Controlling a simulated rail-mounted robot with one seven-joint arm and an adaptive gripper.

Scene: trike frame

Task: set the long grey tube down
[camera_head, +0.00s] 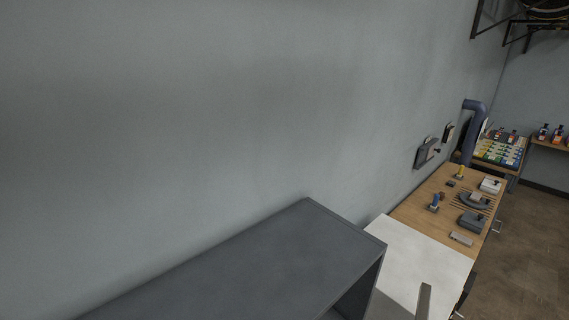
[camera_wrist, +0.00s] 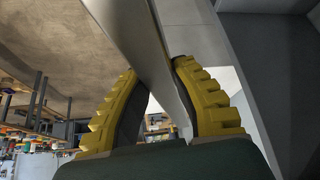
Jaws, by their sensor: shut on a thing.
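The long grey tube (camera_wrist: 146,40) crosses the wrist view from the top edge down between the fingers of my gripper (camera_wrist: 157,72). My gripper has yellow ribbed fingers and is shut on the tube, one finger on each side. My gripper is not visible in the head view.
A dark grey cabinet (camera_head: 270,258) stands at the front left against the wall. Beside it is a bare white table top (camera_head: 425,248). Beyond is a wooden workbench (camera_head: 415,212) with several tools and parts. Open floor (camera_head: 530,260) lies at the right.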

